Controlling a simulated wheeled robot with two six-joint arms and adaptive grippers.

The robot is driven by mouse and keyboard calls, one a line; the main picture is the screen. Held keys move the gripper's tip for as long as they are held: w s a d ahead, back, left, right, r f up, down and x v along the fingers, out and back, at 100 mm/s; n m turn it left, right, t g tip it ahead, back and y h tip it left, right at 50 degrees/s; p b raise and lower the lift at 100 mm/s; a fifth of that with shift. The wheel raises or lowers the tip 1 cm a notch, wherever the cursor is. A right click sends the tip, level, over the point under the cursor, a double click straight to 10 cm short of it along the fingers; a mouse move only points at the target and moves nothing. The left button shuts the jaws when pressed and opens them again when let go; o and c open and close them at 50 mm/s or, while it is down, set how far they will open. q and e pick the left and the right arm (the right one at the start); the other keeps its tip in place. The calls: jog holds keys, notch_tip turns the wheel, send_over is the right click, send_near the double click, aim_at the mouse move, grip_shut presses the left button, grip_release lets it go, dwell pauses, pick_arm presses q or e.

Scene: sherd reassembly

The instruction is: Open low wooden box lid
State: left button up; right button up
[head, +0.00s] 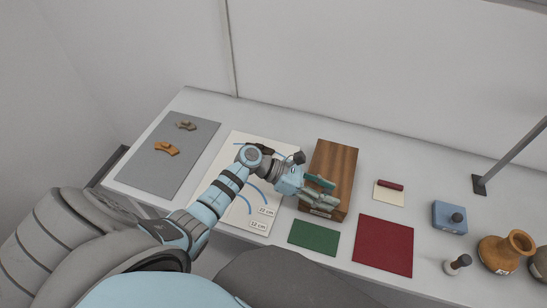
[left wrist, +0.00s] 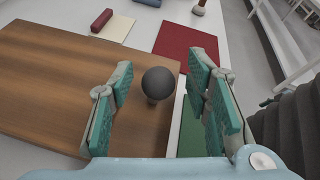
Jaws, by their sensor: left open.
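The low wooden box (head: 336,160) with its brown grained lid stands shut on the table. In the left wrist view the lid (left wrist: 60,85) fills the left and middle, and a dark round knob (left wrist: 158,83) stands near its edge. My left gripper (head: 320,191) is over the near end of the box. It is open, with its teal-padded fingers (left wrist: 162,95) on either side of the knob and gaps showing to both. The knob is hidden by the gripper in the head view. My right gripper is out of view.
A green mat (head: 314,237) and a dark red mat (head: 384,246) lie near the box. A grey mat (head: 150,170) holds sherds. A white sheet (head: 232,210) lies under my left arm. A blue block (head: 449,217) and an orange jar (head: 500,255) stand at right.

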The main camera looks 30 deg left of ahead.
pick_arm(q)
jog(key=shift+s+a, duration=0.15)
jog(key=shift+a, duration=0.2)
jog(key=shift+a+r, duration=0.15)
jog(key=shift+a, duration=0.1)
jog(key=v, duration=0.9)
jog(key=shift+s, duration=0.1)
